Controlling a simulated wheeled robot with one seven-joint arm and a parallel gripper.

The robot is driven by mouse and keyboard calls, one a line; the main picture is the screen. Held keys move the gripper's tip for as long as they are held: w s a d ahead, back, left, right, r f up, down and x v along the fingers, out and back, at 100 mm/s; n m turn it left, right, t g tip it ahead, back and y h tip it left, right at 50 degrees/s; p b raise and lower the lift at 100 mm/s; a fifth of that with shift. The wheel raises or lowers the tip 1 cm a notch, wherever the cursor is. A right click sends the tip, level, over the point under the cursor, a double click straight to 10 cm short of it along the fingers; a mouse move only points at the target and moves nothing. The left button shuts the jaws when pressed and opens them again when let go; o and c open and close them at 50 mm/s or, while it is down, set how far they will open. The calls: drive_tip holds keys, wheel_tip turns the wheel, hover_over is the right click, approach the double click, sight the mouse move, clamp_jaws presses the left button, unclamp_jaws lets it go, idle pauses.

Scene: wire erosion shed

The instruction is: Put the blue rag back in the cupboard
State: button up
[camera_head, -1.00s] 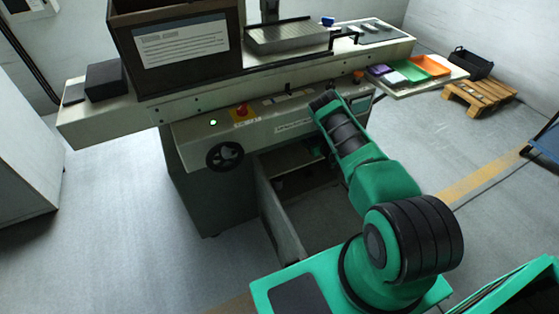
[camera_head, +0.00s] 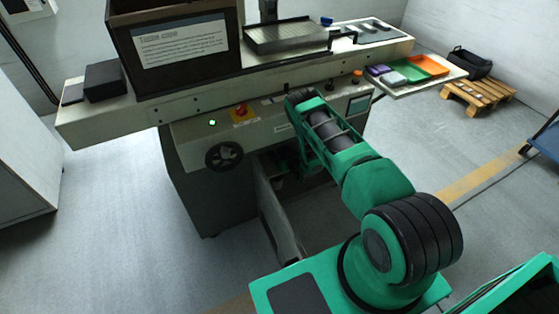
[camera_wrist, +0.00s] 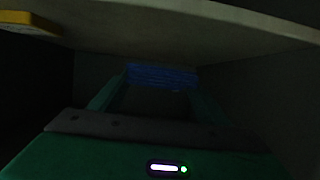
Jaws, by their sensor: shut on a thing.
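The blue rag (camera_wrist: 162,76) is between the fingertips of my gripper (camera_wrist: 160,84) in the wrist view, and the jaws are shut on it. The surroundings there are dark, with a pale panel above the rag and dark walls around it. In the head view the cupboard (camera_head: 275,210) is the opening low in the front of the machine, with its door standing open towards me. My arm reaches to the opening and hides much of it. My gripper and the rag are hidden in the head view.
The machine's front panel has a black handwheel (camera_head: 224,155) and a red button (camera_head: 240,110) above the opening. Coloured trays (camera_head: 428,66) sit on a side shelf at right. A yellow piece (camera_wrist: 28,22) shows at upper left in the wrist view. The floor at left is clear.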

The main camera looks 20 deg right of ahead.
sight(280, 157)
wheel_tip(280, 157, down, 4)
drive_tip(key=shift+d+r, duration=0.1)
drive_tip(key=shift+r, duration=0.05)
drive_tip(key=shift+a+f, duration=0.25)
drive_tip(key=shift+f, duration=0.1)
drive_tip(key=o, duration=1)
drive_tip(key=shift+o, duration=0.2)
drive_tip(key=v, duration=1.2)
